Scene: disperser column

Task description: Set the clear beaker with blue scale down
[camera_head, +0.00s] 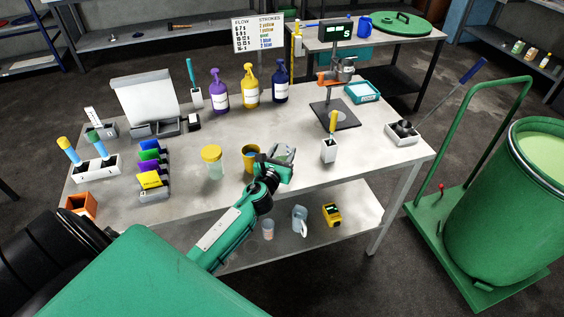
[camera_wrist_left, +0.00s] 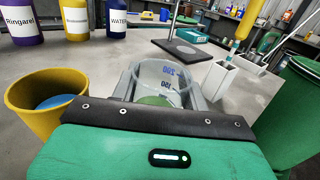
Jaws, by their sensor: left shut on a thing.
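The clear beaker with blue scale (camera_wrist_left: 160,80) is between the fingers of my left gripper (camera_wrist_left: 165,92) in the left wrist view. Blue marks show on its wall and something green shows low in it. In the head view the beaker (camera_head: 284,151) is at the tip of my left gripper (camera_head: 278,165), partly hidden by it, over the front part of the grey table (camera_head: 240,130). I cannot tell whether its base touches the tabletop. My left gripper is shut on the beaker. My right gripper is not seen.
A yellow cup (camera_head: 249,152) with blue content stands just left of the beaker. A yellow-lidded jar (camera_head: 212,160) is further left. A white holder (camera_head: 328,150) stands to the right. Bare tabletop lies between.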

